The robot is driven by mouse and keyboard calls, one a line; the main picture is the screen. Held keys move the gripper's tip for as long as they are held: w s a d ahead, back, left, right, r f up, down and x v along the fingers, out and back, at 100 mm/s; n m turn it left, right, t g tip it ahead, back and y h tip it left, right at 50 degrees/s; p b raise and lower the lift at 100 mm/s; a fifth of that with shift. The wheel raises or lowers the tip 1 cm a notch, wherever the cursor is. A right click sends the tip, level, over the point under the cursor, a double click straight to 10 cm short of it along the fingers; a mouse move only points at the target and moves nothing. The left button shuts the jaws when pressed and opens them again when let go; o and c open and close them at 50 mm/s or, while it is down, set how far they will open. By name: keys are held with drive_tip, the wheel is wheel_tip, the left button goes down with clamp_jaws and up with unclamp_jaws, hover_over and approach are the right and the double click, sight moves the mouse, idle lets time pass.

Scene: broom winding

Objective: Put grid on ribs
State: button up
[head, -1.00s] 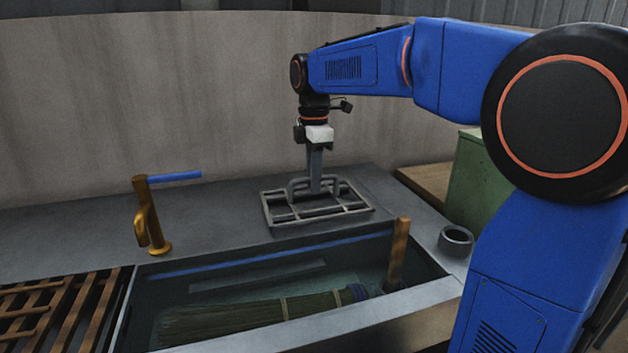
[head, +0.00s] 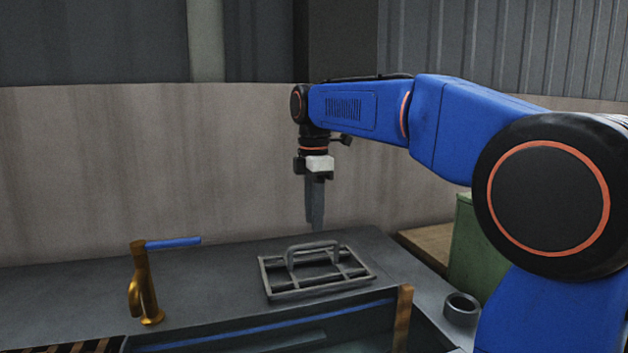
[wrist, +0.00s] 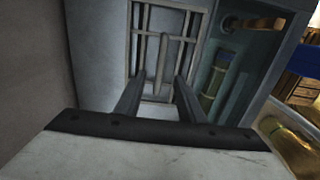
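A grey metal grid (head: 318,288) with a raised loop handle (head: 313,247) lies flat on the grey counter behind the basin. My gripper (head: 315,226) hangs pointing down above and just behind the handle in the head view, apart from it. In the wrist view my gripper (wrist: 157,88) has its two fingers spread with nothing between them; the grid (wrist: 140,42) lies below and beyond the tips. Dark slats (head: 80,347) show only at the bottom left edge of the head view. I cannot tell if these are the ribs.
A water basin (head: 270,332) with a blue strip lies in front of the grid; its front is cut off. A brass tap (head: 146,290) with a blue lever stands left. A wooden post (head: 403,318) and a short ring (head: 461,308) are at right. A green box (head: 475,245) stands behind.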

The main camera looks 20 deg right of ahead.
wheel_tip(320, 180, up, 16)
idle(1.1)
drive_tip(key=shift+r, duration=0.1)
